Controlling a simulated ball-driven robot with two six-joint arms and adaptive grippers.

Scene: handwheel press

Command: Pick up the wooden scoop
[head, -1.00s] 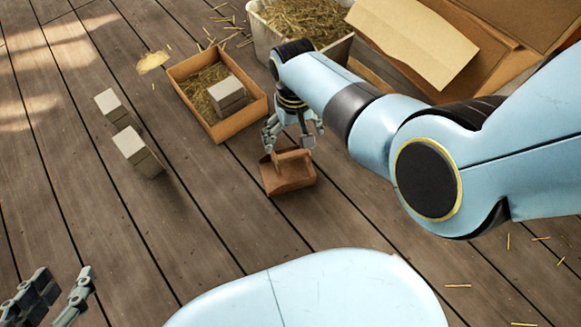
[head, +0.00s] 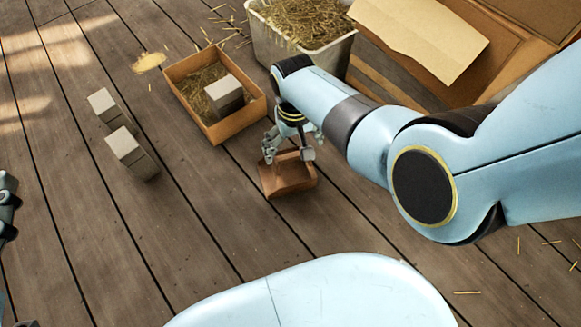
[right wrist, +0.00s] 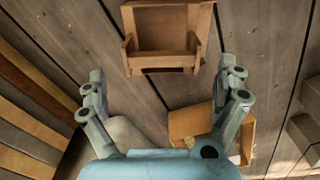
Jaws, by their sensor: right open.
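The wooden scoop (head: 288,183) is a brown box-like pan on the plank floor, in the middle of the head view. It also shows at the top of the right wrist view (right wrist: 165,28), with its near bar facing me. My right gripper (head: 289,150) is open just above and behind the scoop in the head view. In the right wrist view its two fingers (right wrist: 162,72) are spread wide with nothing between them, and the scoop lies beyond the tips. Whether a finger touches it, I cannot tell. Only a dark piece of my left gripper (head: 7,205) shows at the left edge.
A shallow wooden box (head: 243,123) with straw and a grey block (head: 225,94) stands behind the scoop. A straw-filled bin (head: 330,63) and cardboard (head: 425,40) are at the back. Grey blocks (head: 132,153) stand to the left. The floor front-left of the scoop is clear.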

